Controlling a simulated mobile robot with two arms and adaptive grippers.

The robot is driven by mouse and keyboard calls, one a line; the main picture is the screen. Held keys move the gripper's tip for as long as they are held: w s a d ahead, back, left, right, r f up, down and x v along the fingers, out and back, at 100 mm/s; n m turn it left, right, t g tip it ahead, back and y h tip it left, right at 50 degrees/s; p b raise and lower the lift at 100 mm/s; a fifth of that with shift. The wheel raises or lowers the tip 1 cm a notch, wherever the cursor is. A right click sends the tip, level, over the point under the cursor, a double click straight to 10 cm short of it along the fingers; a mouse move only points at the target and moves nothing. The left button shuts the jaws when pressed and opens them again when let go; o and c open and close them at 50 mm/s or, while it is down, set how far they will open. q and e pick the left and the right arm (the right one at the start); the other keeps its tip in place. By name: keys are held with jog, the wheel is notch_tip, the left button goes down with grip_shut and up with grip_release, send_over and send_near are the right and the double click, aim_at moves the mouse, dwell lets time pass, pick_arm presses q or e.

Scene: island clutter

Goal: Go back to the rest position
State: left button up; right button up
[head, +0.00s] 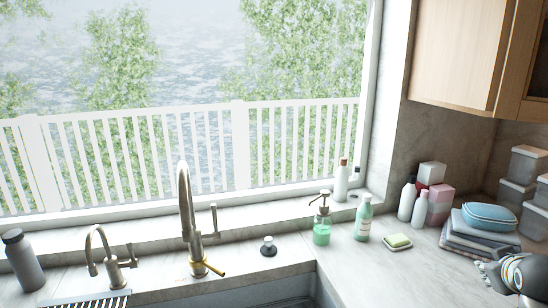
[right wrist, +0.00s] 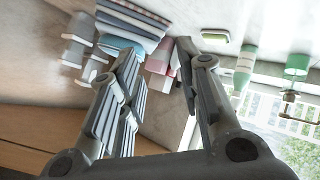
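My right gripper (head: 500,274) is at the lower right edge of the head view, above the counter and in front of the stack of folded cloths (head: 470,238). In the right wrist view its fingers (right wrist: 155,58) stand apart with nothing held between them. That view is turned round, with the folded cloths (right wrist: 133,22) and a blue case (right wrist: 118,44) beyond the fingertips. My left gripper is in neither view.
A blue case (head: 489,216) lies on the cloths. Clear containers (head: 519,193) stand to their right; bottles (head: 406,200) and boxes (head: 440,197) stand behind. A soap dispenser (head: 322,230), green bottle (head: 363,222) and sponge dish (head: 397,244) sit near the sink (head: 265,292). Front counter looks free.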

jog(key=s+a+f+n+g+y, duration=0.1)
jog(key=s+a+f+g, duration=0.1)
jog(key=s+a+f, duration=0.55)
jog(key=s+a+f+n+g+y, duration=0.15)
jog(key=s+a+f, duration=0.25)
jog(key=a+f, duration=0.55)
jog(key=s+a+f+g+y, duration=0.1)
jog(key=s+a+f, duration=0.25)
jog(key=s, duration=0.25)
jog(key=s+a+f+m+g+y, duration=0.1)
jog(key=s+a+f, duration=0.1)
jog(key=s+a, duration=0.3)
jog(key=s+a+f+g+y, duration=0.1)
jog(key=s+a+f, duration=0.15)
jog(key=s, duration=0.45)
notch_tip(320, 180, down, 28)
jog(key=s+b, duration=0.1)
jog(key=b, duration=0.1)
jog(key=s+d+f+g+b, duration=0.1)
jog(key=s+d+f+g, duration=0.1)
jog(key=s+f, duration=1.5)
jog(key=shift+d+f+b, duration=0.3)
jog(key=shift+f+b, duration=0.1)
